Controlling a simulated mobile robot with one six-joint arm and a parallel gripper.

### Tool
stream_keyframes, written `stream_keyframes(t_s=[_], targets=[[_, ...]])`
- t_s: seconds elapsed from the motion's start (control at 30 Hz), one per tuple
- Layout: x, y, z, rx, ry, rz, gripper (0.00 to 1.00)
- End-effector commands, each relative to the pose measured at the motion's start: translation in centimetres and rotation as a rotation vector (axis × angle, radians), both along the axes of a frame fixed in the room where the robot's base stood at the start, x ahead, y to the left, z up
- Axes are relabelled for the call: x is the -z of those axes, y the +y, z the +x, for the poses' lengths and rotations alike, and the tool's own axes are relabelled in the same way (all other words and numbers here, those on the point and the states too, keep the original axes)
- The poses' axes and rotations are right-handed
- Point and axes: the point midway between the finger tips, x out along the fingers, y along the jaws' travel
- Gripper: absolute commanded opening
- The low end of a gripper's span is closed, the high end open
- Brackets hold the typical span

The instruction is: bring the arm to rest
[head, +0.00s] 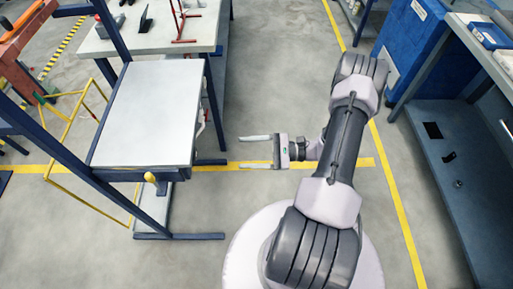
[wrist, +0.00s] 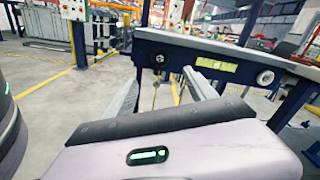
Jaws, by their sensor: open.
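My gripper (head: 256,152) is open and empty in the head view. Its two fingers point left, toward the blue-framed workbench (head: 150,110), with a gap of bare floor between the fingertips and the bench. My arm rises from the round base at the bottom and bends over to the gripper. In the wrist view, my gripper (wrist: 163,92) shows two spread fingers with nothing between them.
A grey table (head: 150,35) with a red stand (head: 184,20) is at the back left. A yellow frame (head: 70,150) stands at the left. A blue cabinet (head: 415,40) and a dark bench (head: 440,170) line the right. Open floor (head: 280,70) lies between.

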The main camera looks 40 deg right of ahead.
Motion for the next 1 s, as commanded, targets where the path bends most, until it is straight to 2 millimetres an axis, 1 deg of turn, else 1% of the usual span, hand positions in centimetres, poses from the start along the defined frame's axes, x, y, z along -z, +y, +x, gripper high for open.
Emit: stream_keyframes(t_s=[0.03,0.1,0.2,0.67,0.73,0.77,0.87,0.9,0.97,1.0], targets=[[-0.1,-0.9,-0.5,0.003,0.0,0.0,0.65],[-0.1,-1.7,-1.1,0.002,0.0,0.0,0.65],[0.0,-2.3,-1.6,0.001,0.0,0.0,0.65],[-0.1,-2.3,-1.6,-0.008,0.0,-0.005,0.65],[-1.4,-1.8,-1.2,-0.06,0.003,-0.044,0.65],[-2.4,-1.4,-1.0,-0.102,0.007,-0.077,0.65],[-7.4,1.4,-0.4,-0.313,0.021,-0.259,0.65],[-9.6,2.9,-0.4,-0.408,0.026,-0.356,0.65],[-12.7,5.2,-0.9,-0.535,0.027,-0.509,0.65],[-14.6,6.6,-1.5,-0.609,0.022,-0.62,0.65]])
